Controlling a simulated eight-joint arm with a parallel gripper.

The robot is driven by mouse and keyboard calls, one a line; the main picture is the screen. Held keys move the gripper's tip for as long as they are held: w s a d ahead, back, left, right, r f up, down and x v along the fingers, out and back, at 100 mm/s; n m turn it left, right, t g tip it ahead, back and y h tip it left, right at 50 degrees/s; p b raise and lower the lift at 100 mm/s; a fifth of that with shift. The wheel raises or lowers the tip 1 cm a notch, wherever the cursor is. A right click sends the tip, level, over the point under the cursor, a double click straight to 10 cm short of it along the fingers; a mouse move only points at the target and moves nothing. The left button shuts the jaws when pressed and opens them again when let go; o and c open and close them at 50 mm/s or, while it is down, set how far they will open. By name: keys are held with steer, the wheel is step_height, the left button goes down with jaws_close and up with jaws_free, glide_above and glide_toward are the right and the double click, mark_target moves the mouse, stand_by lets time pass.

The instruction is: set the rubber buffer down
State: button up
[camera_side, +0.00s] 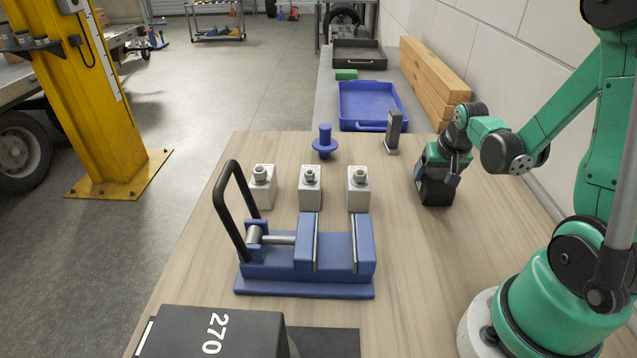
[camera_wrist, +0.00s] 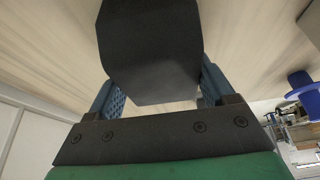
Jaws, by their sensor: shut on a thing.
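The rubber buffer is a black, blocky piece that fills the upper middle of the wrist view (camera_wrist: 150,50). My gripper (camera_wrist: 155,88) is shut on it, with a blue textured finger pad on each side. In the side view my gripper (camera_side: 438,172) points down over the right part of the wooden bench (camera_side: 410,270). The dark buffer (camera_side: 435,193) shows at its lower end, low over the bench top. I cannot tell whether its underside touches the wood.
A blue vise (camera_side: 310,262) with a black handle stands left of my gripper. Several pale blocks with metal fittings (camera_side: 359,190) stand behind it. A grey upright piece (camera_side: 393,132), a blue plug (camera_side: 324,143) and a blue tray (camera_side: 370,103) are farther back. Bare wood surrounds my gripper.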

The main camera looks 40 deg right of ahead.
steer(key=shift+f, duration=0.15)
steer(key=o, duration=1.4)
steer(key=shift+o, duration=0.2)
steer(key=v, duration=1.2)
steer(key=w+a+n+t+y, duration=0.3)
steer(key=a+n, duration=0.6)
steer(key=a, duration=0.8)
steer(key=shift+w+r+t, duration=0.4)
steer(key=shift+w+t, duration=0.1)
steer(key=shift+w, duration=0.05)
